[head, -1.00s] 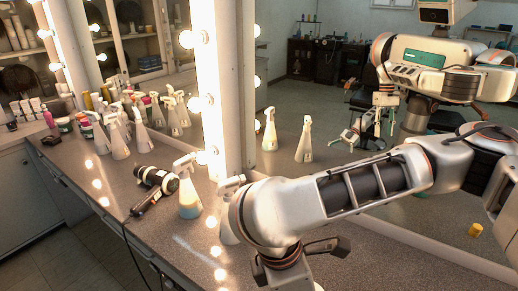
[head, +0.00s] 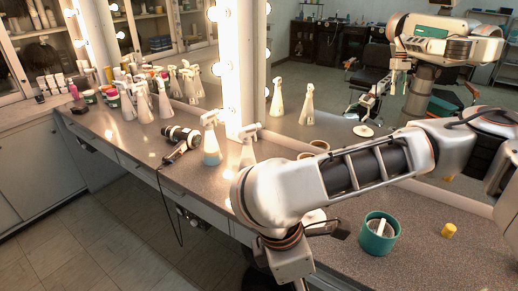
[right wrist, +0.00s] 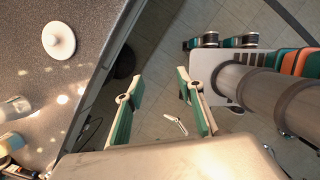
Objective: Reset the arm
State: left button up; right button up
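My right arm (head: 340,180) reaches in from the right across the head view, over the counter, with its wrist pointing down at the bottom edge. Its fingers are mostly out of that view. In the right wrist view my right gripper (right wrist: 160,105) is open and empty. Its two teal-edged fingers stand apart over the tiled floor, beside the counter edge. My left arm and gripper do not show directly in the head view; a robot's reflection appears in the mirror.
The counter (head: 330,265) holds a teal pot (head: 378,240) with something white inside, a yellow piece (head: 448,230), a black-and-white hairdryer (head: 181,134) with a hanging cord, and several spray bottles (head: 211,145). A white round lid (right wrist: 59,40) lies on it. A mirror stands behind.

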jog(key=s+a+f+m+g+y, duration=0.1)
jog(key=s+a+y, duration=0.25)
jog(key=a, duration=0.55)
jog(key=s+a+f+m+g+y, duration=0.15)
jog(key=a+y, duration=0.35)
jog(key=a, duration=0.5)
jog(key=w+a+m+t+y, duration=0.4)
jog(key=w+a+m+y, duration=0.1)
jog(key=w+y, duration=0.15)
jog(key=w+d+f+m+t+h, duration=0.2)
jog(key=w+d+f+m+t, duration=0.2)
jog(key=d+f, duration=0.35)
jog(key=w+d+f+m+t+h, duration=0.1)
jog(key=w+d+f+m+t, duration=0.4)
jog(key=d, duration=0.4)
jog(key=s+d+f+h, duration=0.3)
jog(key=s+d+f, duration=0.2)
jog(key=d, duration=0.5)
jog(key=s+d+f+h, duration=0.3)
jog(key=s+d+f, duration=0.3)
jog(key=d+f, duration=0.3)
jog(key=shift+d+f+n, duration=0.15)
jog(key=shift+d+n, duration=0.2)
jog(key=shift+d, duration=0.25)
